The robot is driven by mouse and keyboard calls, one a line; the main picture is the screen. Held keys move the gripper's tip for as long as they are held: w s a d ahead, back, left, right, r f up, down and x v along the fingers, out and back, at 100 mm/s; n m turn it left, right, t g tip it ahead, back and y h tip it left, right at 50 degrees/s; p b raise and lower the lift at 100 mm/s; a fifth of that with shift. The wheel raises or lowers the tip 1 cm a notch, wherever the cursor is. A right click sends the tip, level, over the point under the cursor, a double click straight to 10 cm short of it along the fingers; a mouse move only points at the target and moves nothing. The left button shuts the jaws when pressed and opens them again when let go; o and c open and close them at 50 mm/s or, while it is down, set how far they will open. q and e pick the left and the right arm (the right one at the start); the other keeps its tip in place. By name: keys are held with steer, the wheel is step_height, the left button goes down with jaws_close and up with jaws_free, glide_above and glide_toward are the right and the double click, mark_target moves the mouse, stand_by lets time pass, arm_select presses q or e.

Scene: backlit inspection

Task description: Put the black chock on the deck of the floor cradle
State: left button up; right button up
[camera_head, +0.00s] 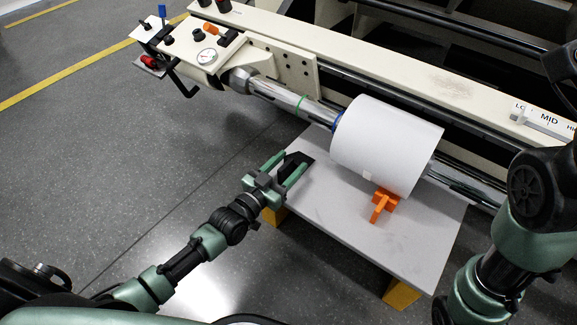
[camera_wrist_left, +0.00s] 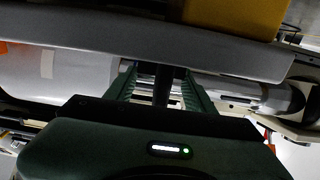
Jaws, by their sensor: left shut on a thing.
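The black chock (camera_head: 297,162) is a small dark block at the left edge of the grey deck (camera_head: 330,226) of the floor cradle. My left gripper (camera_head: 282,172) is shut on it, with green fingers on either side. In the left wrist view the chock (camera_wrist_left: 163,84) is a dark shape between the fingers (camera_wrist_left: 163,90), partly hidden by the gripper body. The deck's edge (camera_wrist_left: 130,38) crosses the top of that view. I cannot tell whether the chock touches the deck. My right gripper is not in view; only my right arm shows.
A white roll (camera_head: 385,145) on a steel shaft hangs over the deck's far side. An orange chock (camera_head: 383,204) stands on the deck by the roll. Yellow supports (camera_head: 401,294) carry the deck. The deck's left and front parts are bare. A cream machine (camera_head: 290,62) runs behind.

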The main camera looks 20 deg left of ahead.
arm_select(q)
steer(key=shift+f, duration=0.1)
steer(key=o, duration=1.5)
